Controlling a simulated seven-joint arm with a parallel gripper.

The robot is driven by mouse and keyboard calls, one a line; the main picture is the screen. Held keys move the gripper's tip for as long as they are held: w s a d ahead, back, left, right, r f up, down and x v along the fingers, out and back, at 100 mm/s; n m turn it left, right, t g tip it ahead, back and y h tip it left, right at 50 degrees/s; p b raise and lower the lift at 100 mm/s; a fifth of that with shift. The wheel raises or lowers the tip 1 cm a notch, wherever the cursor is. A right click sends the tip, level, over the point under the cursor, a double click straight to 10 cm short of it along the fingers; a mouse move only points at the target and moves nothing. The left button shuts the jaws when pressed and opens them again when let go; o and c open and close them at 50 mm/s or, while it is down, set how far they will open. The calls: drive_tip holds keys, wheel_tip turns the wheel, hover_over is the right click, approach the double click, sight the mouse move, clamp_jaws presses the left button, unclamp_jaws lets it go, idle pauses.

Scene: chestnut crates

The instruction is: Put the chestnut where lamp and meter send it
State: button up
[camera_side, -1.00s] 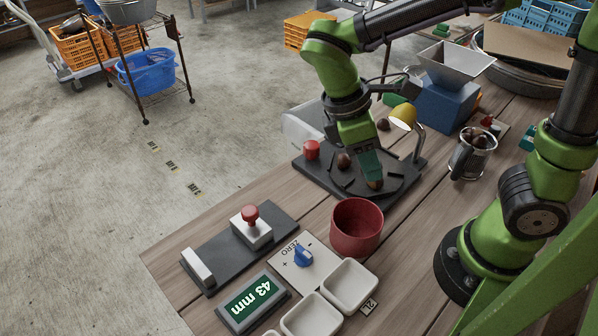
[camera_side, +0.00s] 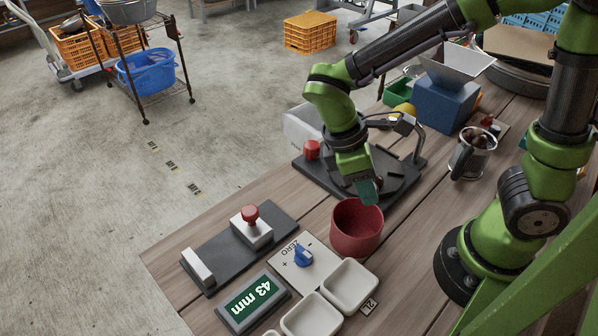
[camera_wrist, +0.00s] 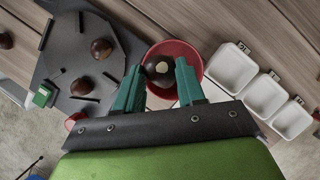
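My gripper (camera_side: 368,190) is shut on a brown chestnut (camera_wrist: 159,72), which sits between the teal fingertips in the wrist view. In the side view, the gripper is above the far rim of the red bowl (camera_side: 356,228); the bowl shows behind the chestnut in the wrist view (camera_wrist: 193,53). The meter (camera_side: 252,301) reads 43 mm. White trays (camera_side: 349,286) stand at the front, one beside a 2L label. Two other chestnuts (camera_wrist: 101,48) (camera_wrist: 82,86) lie on the dark plate.
The dark plate (camera_side: 318,176) with a red knob (camera_side: 312,149) is behind the bowl. A gauge with a red-topped block (camera_side: 251,231) and a panel with a blue ZERO knob (camera_side: 303,256) stand front left. A blue hopper (camera_side: 444,104) and a cup of chestnuts (camera_side: 473,154) are behind right.

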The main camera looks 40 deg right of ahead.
drive_tip(key=o, duration=0.5)
drive_tip(key=shift+r, duration=0.1)
drive_tip(key=v, duration=1.6)
drive_tip(key=shift+r, duration=0.3)
drive_tip(key=shift+w+a, duration=0.1)
drive_tip(key=s+d+f+m+t+y, duration=0.1)
drive_tip(key=s+d+m+t+y, duration=0.1)
drive_tip(key=d+m+t, duration=0.3)
drive_tip(key=s+d+f+m+t+y, duration=0.2)
drive_tip(key=d+m+t, duration=0.3)
drive_tip(key=m, duration=0.3)
drive_tip(key=shift+d+y, duration=0.3)
drive_tip(key=shift+y, duration=0.3)
